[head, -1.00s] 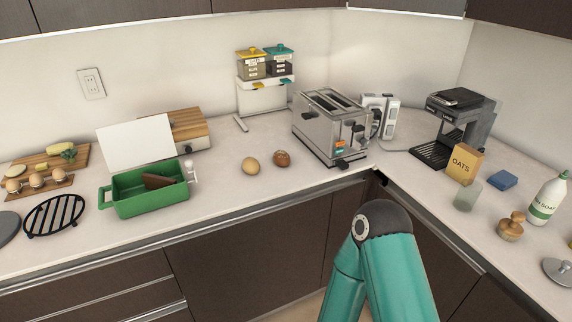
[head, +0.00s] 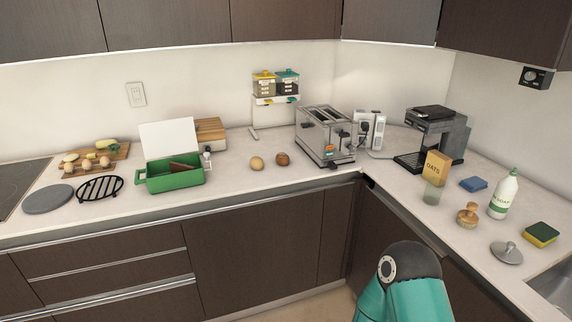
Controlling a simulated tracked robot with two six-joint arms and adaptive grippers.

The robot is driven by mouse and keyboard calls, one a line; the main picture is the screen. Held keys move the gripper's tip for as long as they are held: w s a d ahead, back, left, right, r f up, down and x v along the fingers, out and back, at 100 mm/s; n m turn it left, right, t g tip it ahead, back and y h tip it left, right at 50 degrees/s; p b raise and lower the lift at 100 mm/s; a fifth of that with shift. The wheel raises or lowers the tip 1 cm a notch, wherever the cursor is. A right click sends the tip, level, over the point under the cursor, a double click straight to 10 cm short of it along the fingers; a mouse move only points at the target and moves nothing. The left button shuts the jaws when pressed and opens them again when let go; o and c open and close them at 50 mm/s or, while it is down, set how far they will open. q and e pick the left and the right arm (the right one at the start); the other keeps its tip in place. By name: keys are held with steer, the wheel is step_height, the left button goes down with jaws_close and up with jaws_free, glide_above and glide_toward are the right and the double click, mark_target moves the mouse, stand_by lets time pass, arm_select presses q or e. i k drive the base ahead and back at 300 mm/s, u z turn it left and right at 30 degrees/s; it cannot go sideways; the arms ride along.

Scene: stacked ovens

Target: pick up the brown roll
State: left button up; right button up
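The brown roll (head: 282,159) is a small round thing resting on the white counter, left of the toaster. A paler tan roll (head: 257,163) sits just to its left, with a small gap between them. Part of a teal arm of mine shows at the bottom right, well below and away from the rolls. Neither of my grippers is in view.
A steel toaster (head: 326,137) stands right of the brown roll. A green box (head: 174,181) with a raised white lid is to the left. A dispenser (head: 275,88) stands behind against the wall. The counter (head: 240,184) in front of the rolls is clear.

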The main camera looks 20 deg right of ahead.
mark_target(281, 158)
steer(key=z, duration=1.15)
steer(key=i, duration=1.35)
steer(key=z, duration=0.7)
steer(key=i, duration=0.3)
steer(key=u, duration=2.3)
steer(key=k, duration=0.55)
steer(key=u, duration=0.2)
steer(key=i, duration=0.5)
